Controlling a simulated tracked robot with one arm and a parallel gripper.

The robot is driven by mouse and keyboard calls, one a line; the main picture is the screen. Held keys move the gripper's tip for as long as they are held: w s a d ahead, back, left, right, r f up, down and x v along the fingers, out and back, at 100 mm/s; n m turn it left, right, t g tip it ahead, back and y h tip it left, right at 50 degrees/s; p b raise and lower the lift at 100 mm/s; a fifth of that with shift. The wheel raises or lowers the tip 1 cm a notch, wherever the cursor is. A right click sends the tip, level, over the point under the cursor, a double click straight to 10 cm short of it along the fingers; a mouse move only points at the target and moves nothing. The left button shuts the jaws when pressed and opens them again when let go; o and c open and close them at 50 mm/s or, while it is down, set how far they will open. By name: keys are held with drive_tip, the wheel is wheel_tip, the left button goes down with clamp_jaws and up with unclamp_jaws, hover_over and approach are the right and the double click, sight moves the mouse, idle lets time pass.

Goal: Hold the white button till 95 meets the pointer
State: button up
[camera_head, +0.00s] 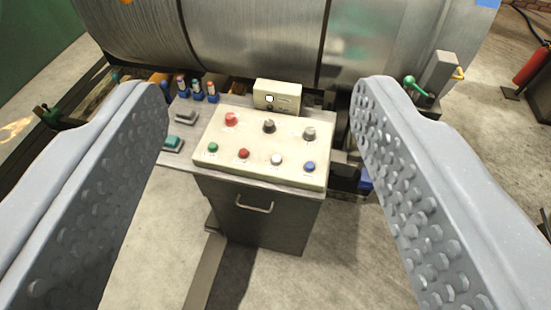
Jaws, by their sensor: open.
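The white button (277,159) is in the front row on the sloped top of a cream control panel (240,135), between a red button (243,153) and a blue button (310,166). A green button (213,147) is at the left of that row. A small cream box (277,97) with a gauge or dial stands behind the panel; its numbers and pointer are too small to read. My gripper (262,95) is open, its two grey studded fingers on either side of the panel in the picture, with nothing between them. It appears well short of the panel and touches no button.
A large metal cylinder (260,40) lies behind. A green-handled lever (411,82) stands at right, a fire extinguisher (530,68) farther right. Concrete floor (365,260) is clear in front.

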clamp_jaws()
idle(1.7)
